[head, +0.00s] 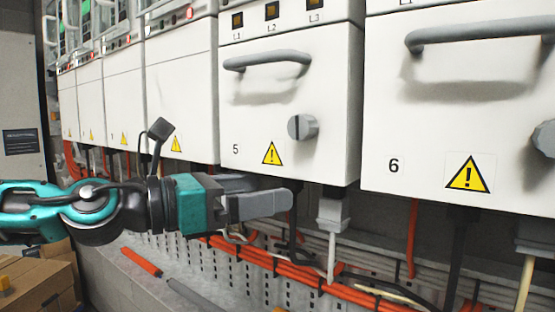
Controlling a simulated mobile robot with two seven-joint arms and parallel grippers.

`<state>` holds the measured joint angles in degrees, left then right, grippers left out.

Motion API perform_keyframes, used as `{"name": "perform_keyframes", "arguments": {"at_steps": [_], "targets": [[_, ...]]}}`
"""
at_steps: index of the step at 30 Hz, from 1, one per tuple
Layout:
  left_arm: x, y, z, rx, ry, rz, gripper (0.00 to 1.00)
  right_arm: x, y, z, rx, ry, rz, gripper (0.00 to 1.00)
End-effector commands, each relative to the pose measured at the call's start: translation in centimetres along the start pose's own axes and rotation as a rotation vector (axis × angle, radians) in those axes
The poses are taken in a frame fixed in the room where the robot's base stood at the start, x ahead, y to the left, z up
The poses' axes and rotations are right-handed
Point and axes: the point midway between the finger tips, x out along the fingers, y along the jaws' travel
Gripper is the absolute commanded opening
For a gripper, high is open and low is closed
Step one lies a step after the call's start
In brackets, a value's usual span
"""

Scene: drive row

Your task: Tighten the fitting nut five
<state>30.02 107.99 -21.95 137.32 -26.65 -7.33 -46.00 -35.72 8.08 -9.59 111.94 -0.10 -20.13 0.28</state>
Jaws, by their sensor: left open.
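The white drive unit marked 5 (288,95) hangs in the middle of the head view, with a grey handle, a grey rotary knob and a yellow warning sign. Under its right part is a grey cable fitting (333,209) with a pale cable running down from it. A black cable (293,235) drops from the unit's underside to the left of that fitting. My left gripper (268,196) is open just below unit 5, its fingers pointing right, close to the black cable. The fingers partly hide that cable's upper end. They appear apart from the grey fitting. My right gripper is out of view.
Unit 6 (425,130) stands at the right, with another grey fitting (535,238) below it. More white units line up to the left. Orange cables (285,268) run along a perforated tray below. Cardboard boxes (38,280) stand at lower left.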

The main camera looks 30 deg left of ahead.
Motion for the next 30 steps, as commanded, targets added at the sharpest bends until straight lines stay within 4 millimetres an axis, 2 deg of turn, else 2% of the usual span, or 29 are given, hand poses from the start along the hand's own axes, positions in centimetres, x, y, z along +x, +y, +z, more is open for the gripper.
{"name": "perform_keyframes", "arguments": {"at_steps": [1, 6, 9, 21, 30], "targets": [[0.4, 0.0, 0.5, -0.007, 0.004, -0.003, 0.96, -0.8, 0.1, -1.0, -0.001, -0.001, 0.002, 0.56], [1.4, 0.1, 0.5, -0.011, 0.002, 0.004, 0.96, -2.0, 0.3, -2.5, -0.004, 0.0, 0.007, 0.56], [1.8, 0.1, -0.2, -0.003, 0.003, 0.007, 0.96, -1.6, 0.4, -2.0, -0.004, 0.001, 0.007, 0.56], [3.4, 0.1, -0.2, -0.002, 0.003, 0.007, 0.96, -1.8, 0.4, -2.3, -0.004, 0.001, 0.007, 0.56], [3.9, 0.1, -0.1, -0.004, -0.001, 0.005, 0.96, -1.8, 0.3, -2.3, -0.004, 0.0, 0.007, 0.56]]}}
